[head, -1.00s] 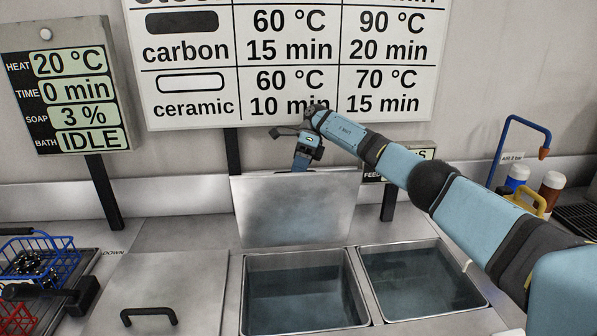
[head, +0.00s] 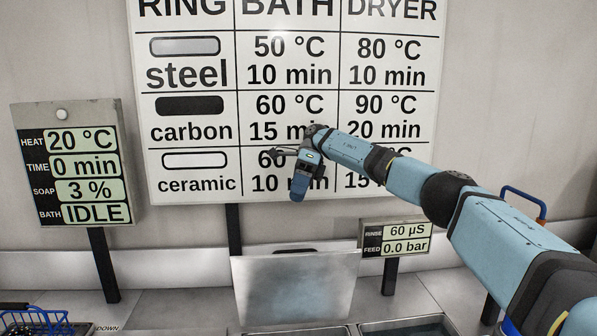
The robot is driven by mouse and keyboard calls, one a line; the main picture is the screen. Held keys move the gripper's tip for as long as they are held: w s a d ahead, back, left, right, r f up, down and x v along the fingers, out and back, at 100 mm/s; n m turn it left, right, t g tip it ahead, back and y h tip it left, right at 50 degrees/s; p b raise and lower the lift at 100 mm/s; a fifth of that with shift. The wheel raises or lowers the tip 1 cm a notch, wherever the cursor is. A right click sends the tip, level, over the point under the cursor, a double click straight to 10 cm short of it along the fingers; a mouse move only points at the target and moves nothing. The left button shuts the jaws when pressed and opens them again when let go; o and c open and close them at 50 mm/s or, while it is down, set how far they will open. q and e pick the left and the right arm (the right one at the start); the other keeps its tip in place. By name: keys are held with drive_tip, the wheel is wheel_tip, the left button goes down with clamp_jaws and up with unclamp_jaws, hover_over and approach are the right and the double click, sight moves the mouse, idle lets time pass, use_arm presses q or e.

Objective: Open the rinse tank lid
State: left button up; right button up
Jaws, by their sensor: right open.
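A flat brushed-metal lid (head: 295,288) stands raised, nearly upright, at the back of a tank opening (head: 295,331) low in the head view. A dark bar, likely its handle, shows just past its top edge. My right gripper (head: 299,190) is open and empty, pointing down in front of the wall chart. In the picture it is above the lid and clear of it. Only a strip of the opening below the lid shows. My left gripper is out of view.
A second open tank (head: 405,328) lies to the right. A small rinse and feed display (head: 395,239) reads 60 µS and 0.0 bar. The bath display (head: 75,162) reads IDLE. A large chart (head: 190,105) hangs behind my right arm. A blue basket (head: 40,322) is at bottom left.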

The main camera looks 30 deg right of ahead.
wheel_tip(320, 180, up, 3)
drive_tip(key=shift+r+p, duration=0.1)
drive_tip(key=shift+p, duration=0.3)
